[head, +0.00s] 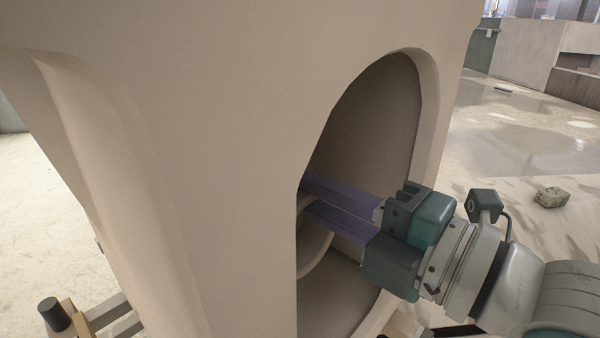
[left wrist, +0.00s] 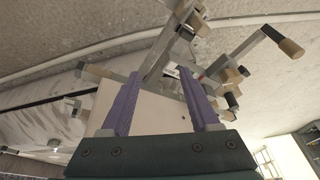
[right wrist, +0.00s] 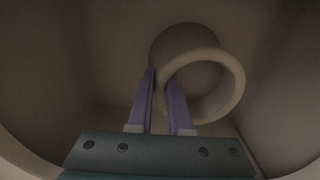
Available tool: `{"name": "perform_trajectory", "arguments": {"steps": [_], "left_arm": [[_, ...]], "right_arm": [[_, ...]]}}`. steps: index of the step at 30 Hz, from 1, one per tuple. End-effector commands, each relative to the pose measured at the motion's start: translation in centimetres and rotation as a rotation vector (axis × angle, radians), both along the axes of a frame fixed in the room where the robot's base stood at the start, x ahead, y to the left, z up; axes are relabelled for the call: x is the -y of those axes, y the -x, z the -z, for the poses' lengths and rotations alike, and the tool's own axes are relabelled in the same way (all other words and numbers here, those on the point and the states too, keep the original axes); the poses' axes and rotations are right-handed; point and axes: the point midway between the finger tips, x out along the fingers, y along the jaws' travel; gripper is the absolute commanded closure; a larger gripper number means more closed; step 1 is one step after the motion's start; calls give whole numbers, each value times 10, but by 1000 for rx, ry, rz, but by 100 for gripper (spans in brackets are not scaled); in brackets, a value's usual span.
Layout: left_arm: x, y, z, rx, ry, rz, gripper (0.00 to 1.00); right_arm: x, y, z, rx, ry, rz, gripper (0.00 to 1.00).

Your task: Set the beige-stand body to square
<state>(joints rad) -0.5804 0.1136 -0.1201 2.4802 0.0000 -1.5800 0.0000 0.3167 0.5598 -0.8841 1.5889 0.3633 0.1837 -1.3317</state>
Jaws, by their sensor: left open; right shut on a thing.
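A large beige body (head: 240,130) fills the middle of the head view, with a tall rounded opening on its right side. My right gripper (head: 308,195) reaches through this opening, its fingertips partly hidden by the edge. Inside is a beige ring (head: 318,250), round and hollow. In the right wrist view my right gripper (right wrist: 161,82) is shut on the left wall of the ring (right wrist: 234,80), one finger on each side. My left gripper (left wrist: 161,85) is open and empty in the left wrist view; the head view does not show it. I cannot tell which part is the stand.
Several crank-like arms with wooden blocks and dark knobs (left wrist: 271,33) spread beyond my left fingers. One dark knob (head: 50,312) on a wooden block shows at the lower left of the head view. A small speckled block (head: 551,197) lies on the open floor at right.

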Motion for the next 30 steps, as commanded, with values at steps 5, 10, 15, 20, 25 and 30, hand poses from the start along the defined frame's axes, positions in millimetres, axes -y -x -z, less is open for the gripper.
{"name": "perform_trajectory", "arguments": {"steps": [5,10,15,20,25,30], "left_arm": [[-1,0,0,0,-4,3,38],[-2,0,0,0,-9,5,38],[-3,0,0,0,-11,7,38],[-3,0,0,1,-10,6,38],[-3,0,-3,0,-9,6,38],[-2,0,-7,0,-8,6,38]], "right_arm": [[0,0,-1,1,-1,0,100],[0,0,-1,2,-2,0,100],[0,0,-1,2,-2,0,100],[0,0,-1,2,-2,-1,100],[1,1,-2,2,-2,0,100],[3,3,-2,2,-4,-1,100]]}}
